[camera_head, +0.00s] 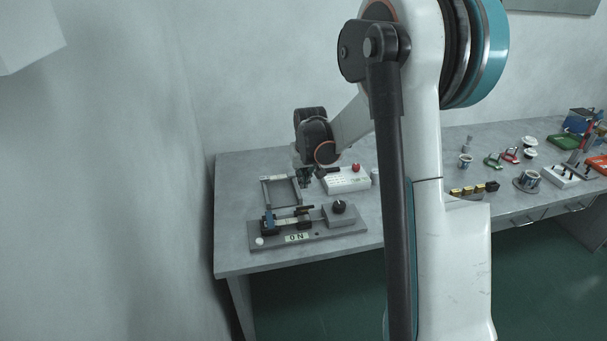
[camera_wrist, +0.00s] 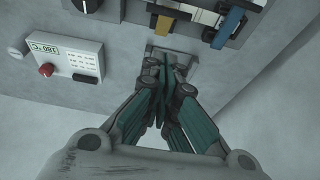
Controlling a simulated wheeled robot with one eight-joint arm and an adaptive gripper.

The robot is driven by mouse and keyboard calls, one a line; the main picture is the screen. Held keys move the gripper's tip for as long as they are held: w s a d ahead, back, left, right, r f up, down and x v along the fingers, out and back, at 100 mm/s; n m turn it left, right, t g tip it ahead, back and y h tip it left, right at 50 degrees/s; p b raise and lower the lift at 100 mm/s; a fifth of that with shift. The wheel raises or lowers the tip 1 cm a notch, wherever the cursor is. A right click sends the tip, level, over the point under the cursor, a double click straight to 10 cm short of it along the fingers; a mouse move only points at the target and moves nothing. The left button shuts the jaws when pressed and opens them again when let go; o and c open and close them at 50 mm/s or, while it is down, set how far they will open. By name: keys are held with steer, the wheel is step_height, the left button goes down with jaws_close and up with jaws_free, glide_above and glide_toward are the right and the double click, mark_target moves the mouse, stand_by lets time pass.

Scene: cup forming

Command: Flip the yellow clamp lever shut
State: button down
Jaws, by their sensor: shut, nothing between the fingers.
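The yellow lever (camera_wrist: 228,28) shows near the top of the wrist view as a short yellow bar on the grey clamp fixture (camera_wrist: 272,10). In the head view the fixture (camera_head: 350,233) lies on the near left of the table; I cannot clearly make out the lever there. My gripper (camera_wrist: 166,70) is shut and empty, its fingertips together, pointing at the table side. In the head view my gripper (camera_head: 308,182) hangs behind the fixture, near a grey frame (camera_head: 268,193).
A white control box (camera_head: 338,183) with a red button stands right of my gripper. A black knob (camera_head: 339,206) and blue part (camera_head: 268,220) are on the fixture. Cups and small parts lie farther right. A wall stands close at left.

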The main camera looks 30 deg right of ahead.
step_height(320, 180, down, 4)
steer(key=shift+f+b, duration=0.25)
steer(key=shift+b, duration=0.35)
steer(key=shift+s+a+f, duration=0.1)
steer(key=shift+s+f, duration=0.35)
steer(key=shift+f, duration=0.25)
steer(key=shift+s+b, duration=0.1)
steer(key=shift+b, duration=0.25)
steer(key=shift+s+a+f+t+b, duration=0.15)
steer(key=shift+s+f+t+b, duration=0.15)
steer(key=shift+s+t+b, duration=0.15)
steer(key=shift+f, duration=0.1)
